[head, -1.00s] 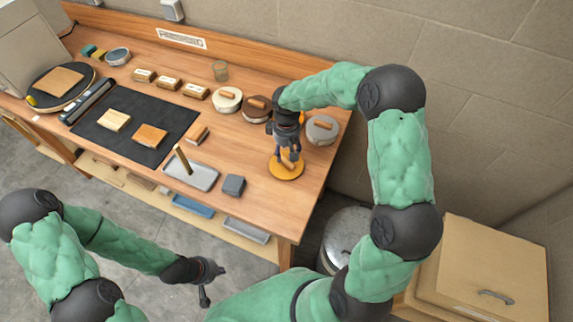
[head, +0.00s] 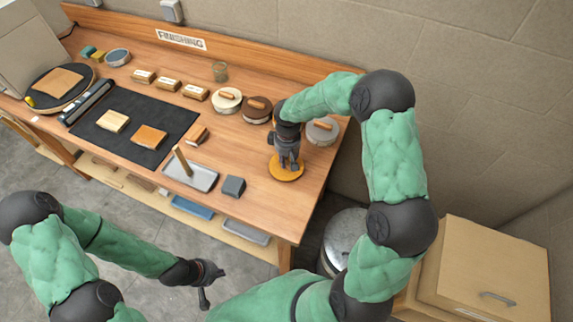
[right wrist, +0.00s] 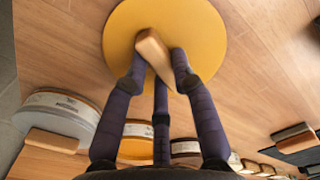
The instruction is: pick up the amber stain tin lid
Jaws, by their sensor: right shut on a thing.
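The amber lid (head: 287,177) is a flat yellow-orange disc with a wooden block handle, near the right end of the bench. It fills the top of the right wrist view (right wrist: 200,30). My right gripper (head: 287,163) points down over it. In the right wrist view its dark fingers (right wrist: 158,78) are shut on the wooden handle (right wrist: 152,52). I cannot tell whether the lid touches the bench. A tin with an amber band (right wrist: 135,148) stands behind, mostly hidden by my arm in the head view. My left gripper (head: 212,285) is empty, fingers apart, off the bench front.
A cream-lidded tin (head: 227,100), a brown tin (head: 257,113) and a grey tin (head: 322,132) stand near my right gripper. The bench front between is clear.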

